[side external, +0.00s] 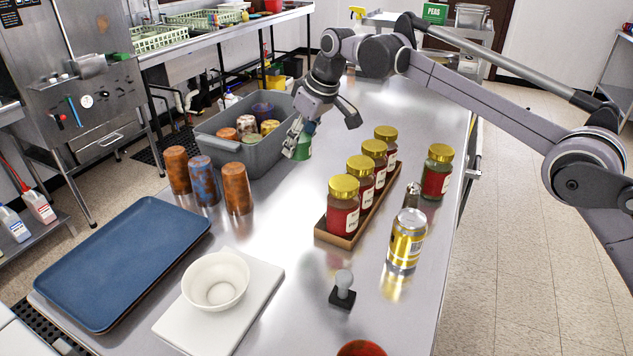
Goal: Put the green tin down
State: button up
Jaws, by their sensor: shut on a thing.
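The green tin (304,148) is in my gripper (300,138), at the right end of the grey tub. My gripper is shut on it, pointing down, and a finger hides part of the tin. The tin's lower edge is close to the tabletop; I cannot tell whether it touches. The grey tub (262,158) holds several tins, including a purple one (262,110) and a yellowish one (270,127).
A wooden rack (338,240) of gold-lidded jars stands at right, near a lone jar (437,172) and yellow can (405,240). A blue tray (125,255) and white bowl (215,282) lie in front. Mid-table is clear.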

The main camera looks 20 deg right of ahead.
jog(key=s+a+n, duration=0.2)
jog(key=s+a, duration=0.2)
jog(key=a, duration=0.5)
jog(key=shift+g, duration=0.3)
notch_tip(320, 180, down, 16)
jog(key=shift+a+r, duration=0.1)
jog(key=o, duration=1.2)
jog(key=shift+o, duration=0.2)
